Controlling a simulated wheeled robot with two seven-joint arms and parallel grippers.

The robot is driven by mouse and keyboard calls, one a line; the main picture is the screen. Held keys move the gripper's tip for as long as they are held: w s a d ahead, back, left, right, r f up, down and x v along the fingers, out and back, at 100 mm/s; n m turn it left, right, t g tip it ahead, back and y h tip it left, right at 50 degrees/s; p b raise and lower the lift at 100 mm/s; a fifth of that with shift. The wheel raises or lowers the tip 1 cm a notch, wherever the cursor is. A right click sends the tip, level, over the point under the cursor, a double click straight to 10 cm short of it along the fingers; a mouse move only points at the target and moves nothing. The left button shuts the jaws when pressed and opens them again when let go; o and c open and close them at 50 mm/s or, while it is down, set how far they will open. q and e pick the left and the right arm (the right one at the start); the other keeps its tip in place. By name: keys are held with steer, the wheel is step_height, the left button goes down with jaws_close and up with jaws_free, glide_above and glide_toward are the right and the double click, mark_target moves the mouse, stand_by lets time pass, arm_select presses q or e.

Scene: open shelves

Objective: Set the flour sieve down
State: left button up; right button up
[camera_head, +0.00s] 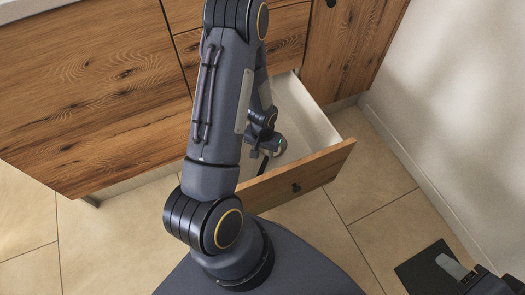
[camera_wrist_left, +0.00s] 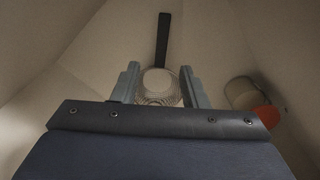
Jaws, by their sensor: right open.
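The flour sieve (camera_wrist_left: 158,98) shows in the left wrist view as a round wire mesh with a pale ring and a dark handle (camera_wrist_left: 162,40) pointing away. My left gripper (camera_wrist_left: 159,76) is in the drawer, its fingers apart on either side of the sieve. I cannot tell whether they touch it. In the head view my left gripper (camera_head: 264,143) is over the open drawer (camera_head: 303,176), mostly hidden by my arm. My right gripper (camera_head: 457,271) is partly in view at the bottom right corner, open, nothing seen in it.
In the left wrist view a beige round item (camera_wrist_left: 242,92) and an orange-red item (camera_wrist_left: 262,115) lie right of the sieve, near the drawer wall. Wooden cabinet fronts (camera_head: 95,95) flank the drawer. A white wall (camera_head: 455,110) stands at right.

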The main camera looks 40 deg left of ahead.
arm_select(q)
step_height(320, 180, up, 14)
steer(key=d+t+h, duration=0.1)
steer(key=d+t, duration=0.1)
steer(key=s+d+r+m+t+h, duration=0.1)
steer(key=s+d+r, duration=0.3)
steer(key=s+r, duration=0.3)
steer(key=s+d+r+m+t+h, duration=0.1)
steer(key=s+d+r, duration=0.4)
steer(key=r, duration=0.5)
steer(key=shift+s+r+t+h, duration=0.4)
steer(key=shift+s+t, duration=0.3)
steer(key=shift+s, duration=0.15)
steer(key=shift+a, duration=0.1)
